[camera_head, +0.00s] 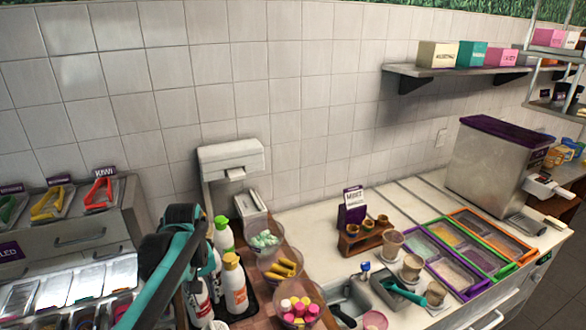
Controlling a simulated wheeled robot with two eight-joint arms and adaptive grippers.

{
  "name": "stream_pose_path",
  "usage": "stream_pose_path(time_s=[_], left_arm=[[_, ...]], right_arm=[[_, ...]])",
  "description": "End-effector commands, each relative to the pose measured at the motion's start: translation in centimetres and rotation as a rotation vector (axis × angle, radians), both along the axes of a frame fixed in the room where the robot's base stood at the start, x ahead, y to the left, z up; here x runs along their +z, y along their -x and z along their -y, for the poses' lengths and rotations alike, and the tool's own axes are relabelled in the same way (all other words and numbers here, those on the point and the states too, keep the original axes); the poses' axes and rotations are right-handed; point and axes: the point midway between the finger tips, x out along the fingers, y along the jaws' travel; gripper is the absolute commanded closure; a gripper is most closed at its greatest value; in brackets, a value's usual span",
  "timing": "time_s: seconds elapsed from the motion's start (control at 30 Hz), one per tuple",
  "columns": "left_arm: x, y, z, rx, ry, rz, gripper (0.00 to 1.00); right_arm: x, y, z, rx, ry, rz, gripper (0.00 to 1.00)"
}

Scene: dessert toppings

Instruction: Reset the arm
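My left arm, teal and black, rises from the bottom edge at the left of the head view. Its dark end with the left gripper (157,254) is in front of the metal topping counter and beside the bottles. The fingers cannot be made out clearly, so I cannot tell whether they are open or shut. I see nothing clearly held there. My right gripper is not in view.
Sauce bottles (235,285) stand close to the right of my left arm. Bowls of toppings (283,270) are beside them. Metal topping bins (86,282) lie left. Colored trays (455,276) and a steel machine (493,165) occupy the right counter. A shelf (440,71) holds boxes.

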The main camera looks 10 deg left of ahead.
Motion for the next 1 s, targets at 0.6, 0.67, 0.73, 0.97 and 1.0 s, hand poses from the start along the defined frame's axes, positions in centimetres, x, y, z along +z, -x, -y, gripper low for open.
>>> stream_pose_path(time_s=[0.6,0.67,0.73,0.97,1.0], left_arm=[[-13.7,10.1,10.1,-0.608,-0.187,0.518,0.69],[-14.4,10.6,10.5,-0.637,-0.200,0.546,0.69],[-14.9,10.8,10.7,-0.659,-0.211,0.567,0.69],[-14.9,10.9,10.9,-0.674,-0.218,0.581,0.69],[-14.9,10.9,10.9,-0.673,-0.217,0.580,0.69]], right_arm=[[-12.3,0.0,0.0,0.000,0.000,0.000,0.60],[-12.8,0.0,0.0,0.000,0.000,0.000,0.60],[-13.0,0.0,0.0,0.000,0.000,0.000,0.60],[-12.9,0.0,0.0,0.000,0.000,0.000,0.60],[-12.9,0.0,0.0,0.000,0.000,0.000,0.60]])
